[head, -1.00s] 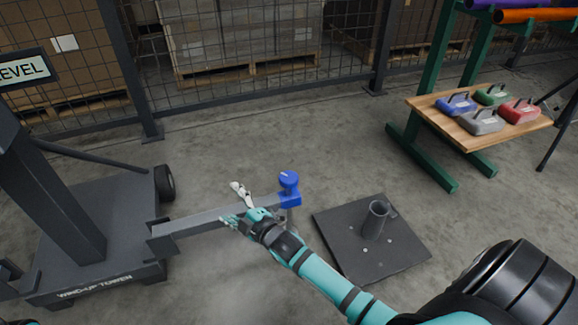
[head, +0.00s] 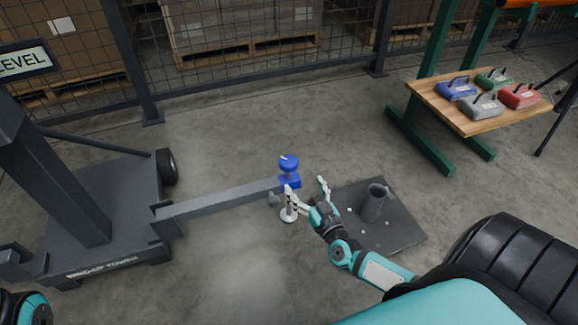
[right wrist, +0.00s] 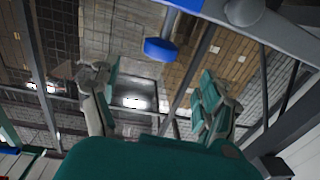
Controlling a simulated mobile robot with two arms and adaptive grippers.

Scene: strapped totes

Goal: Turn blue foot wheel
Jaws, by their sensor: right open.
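The blue foot wheel (head: 289,163) stands upright on a blue bracket at the free end of the tower's grey outrigger beam (head: 225,197). A small pale foot disc (head: 289,216) is below it, near the floor. My right gripper (head: 306,187) is open and empty, just right of and slightly below the wheel in the head view. Its left finger overlaps the bracket area; I cannot tell whether it touches. In the right wrist view a blue round piece (right wrist: 160,49) shows above and between the spread fingers (right wrist: 150,98). My left gripper is out of view.
A dark base plate with an upright tube (head: 375,203) lies on the floor right of my right gripper. The wind-up tower base (head: 100,225) is at left. A wooden shelf (head: 470,125) with coloured weights stands at right. Wire fencing runs behind; the floor between is clear.

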